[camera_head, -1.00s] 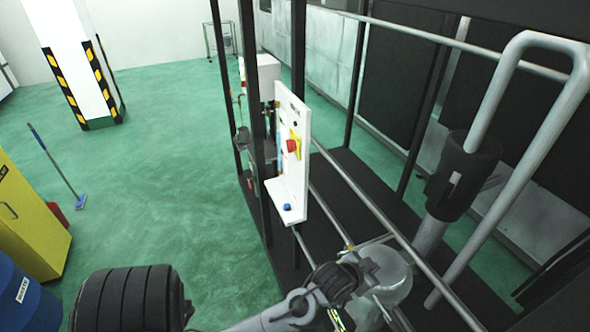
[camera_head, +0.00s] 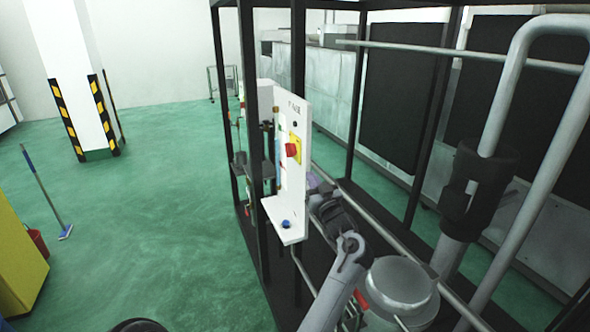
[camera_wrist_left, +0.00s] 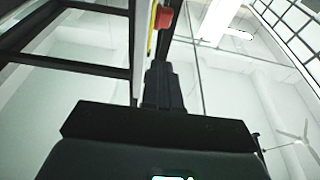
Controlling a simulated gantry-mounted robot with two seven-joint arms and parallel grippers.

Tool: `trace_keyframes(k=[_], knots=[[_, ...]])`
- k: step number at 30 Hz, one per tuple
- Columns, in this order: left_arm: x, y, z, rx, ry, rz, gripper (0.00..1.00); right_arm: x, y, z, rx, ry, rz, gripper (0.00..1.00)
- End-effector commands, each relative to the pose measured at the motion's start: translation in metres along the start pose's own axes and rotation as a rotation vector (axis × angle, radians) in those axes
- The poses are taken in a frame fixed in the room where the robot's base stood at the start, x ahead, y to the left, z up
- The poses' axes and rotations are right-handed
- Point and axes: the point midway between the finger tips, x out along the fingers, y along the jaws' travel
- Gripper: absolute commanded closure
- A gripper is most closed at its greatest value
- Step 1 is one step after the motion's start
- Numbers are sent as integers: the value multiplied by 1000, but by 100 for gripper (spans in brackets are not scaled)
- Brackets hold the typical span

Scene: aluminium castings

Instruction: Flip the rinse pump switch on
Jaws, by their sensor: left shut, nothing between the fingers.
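A white control panel (camera_head: 294,150) stands upright on the black frame. It carries a red mushroom button (camera_head: 292,150) on a yellow plate and a small dark knob (camera_head: 295,124) above it. A blue knob (camera_head: 286,224) sits on its lower ledge. I cannot tell which control is the rinse pump switch. My left gripper (camera_head: 314,183) is close to the right of the panel, below the red button; its fingertips are hard to make out. In the left wrist view the gripper (camera_wrist_left: 161,88) is shut and empty, with the red button (camera_wrist_left: 164,17) beyond its tips. My right gripper is out of view.
Black uprights (camera_head: 299,60) of the frame stand behind and beside the panel. A grey rail (camera_head: 385,235) runs near my left arm. A thick grey bent pipe (camera_head: 540,150) is at the right. Green floor (camera_head: 160,210) lies open at the left.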

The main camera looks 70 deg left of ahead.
Motion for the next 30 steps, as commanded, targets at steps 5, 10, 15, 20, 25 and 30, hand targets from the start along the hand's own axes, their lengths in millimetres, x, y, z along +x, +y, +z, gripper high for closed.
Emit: trace_keyframes(k=[5, 10, 15, 20, 25, 30], knots=[[1, -3, 1, 4, 1, -18, 100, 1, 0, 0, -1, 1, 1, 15], [1, -2, 1, 4, 1, -16, 100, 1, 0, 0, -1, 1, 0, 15], [4, -2, 1, 3, 2, -16, 100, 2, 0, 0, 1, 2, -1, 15], [17, -3, 1, 2, 3, -16, 100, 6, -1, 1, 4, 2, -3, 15], [43, -3, 2, 2, 3, -17, 100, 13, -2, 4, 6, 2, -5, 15], [76, -4, 2, 3, 4, -17, 100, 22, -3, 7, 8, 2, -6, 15]])
